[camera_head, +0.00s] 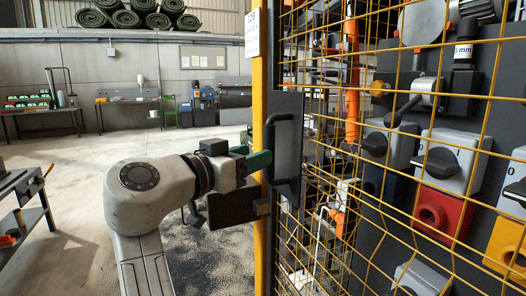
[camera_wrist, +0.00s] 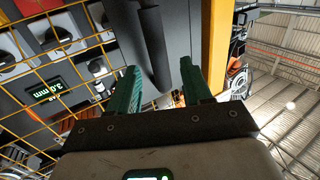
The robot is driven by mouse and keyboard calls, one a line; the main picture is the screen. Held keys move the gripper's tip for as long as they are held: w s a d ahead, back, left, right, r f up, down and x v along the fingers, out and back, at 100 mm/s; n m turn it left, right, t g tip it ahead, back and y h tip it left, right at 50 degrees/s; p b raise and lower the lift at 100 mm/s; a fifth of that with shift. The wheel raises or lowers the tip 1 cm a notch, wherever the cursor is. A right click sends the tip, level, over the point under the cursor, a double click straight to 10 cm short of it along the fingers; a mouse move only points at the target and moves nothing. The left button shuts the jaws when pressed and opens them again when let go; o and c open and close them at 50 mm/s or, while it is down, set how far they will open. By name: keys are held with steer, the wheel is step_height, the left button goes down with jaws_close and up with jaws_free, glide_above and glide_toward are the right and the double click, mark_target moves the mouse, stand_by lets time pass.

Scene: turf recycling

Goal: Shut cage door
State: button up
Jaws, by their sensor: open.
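The cage door (camera_head: 262,70) has a yellow frame and yellow wire mesh. A dark upright handle (camera_head: 281,150) sits on a dark plate at the frame's edge. My gripper (camera_head: 260,160) is beside the yellow upright at handle height, with its green fingers partly hidden. In the wrist view, my gripper (camera_wrist: 160,66) is open, with one green finger on each side of the dark handle (camera_wrist: 153,45). The handle's end reaches into the gap between the fingers. I cannot tell whether either finger touches it. How far the door stands from its closed position is unclear.
Behind the mesh are grey switch boxes with red (camera_head: 441,212) and yellow sockets, and an orange upright part (camera_head: 352,90). A dark workbench (camera_head: 22,200) stands at the left edge. Open concrete floor (camera_head: 75,165) lies behind my arm, with benches along the far wall.

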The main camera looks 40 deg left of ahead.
steer(key=s, duration=0.5)
steer(key=shift+d, duration=0.2)
steer(key=shift+s+f, duration=0.1)
stand_by(0.4)
